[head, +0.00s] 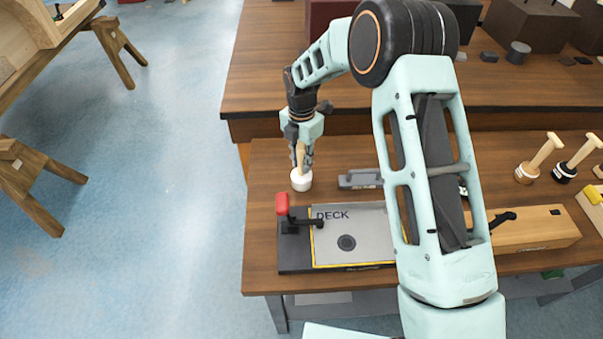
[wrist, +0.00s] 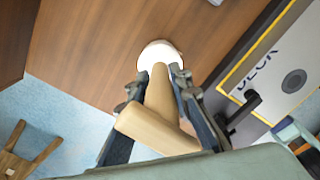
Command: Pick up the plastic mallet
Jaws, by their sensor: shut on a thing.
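The plastic mallet has a white head (head: 301,181) and a pale wooden handle. It stands head down at the left end of the front workbench. My gripper (head: 302,158) is above the head, with its fingers closed around the handle. In the wrist view the handle (wrist: 160,96) runs between the two fingers (wrist: 157,84), and the white head (wrist: 160,51) shows beyond the fingertips. I cannot tell whether the head touches the bench top or hangs just above it.
A plate marked DECK (head: 365,222) with a red-handled clamp (head: 282,204) lies in front of the mallet. A grey metal piece (head: 361,179) is at its right. Other mallets (head: 540,155) stand farther right. The front workbench (head: 262,225) ends just left of the mallet.

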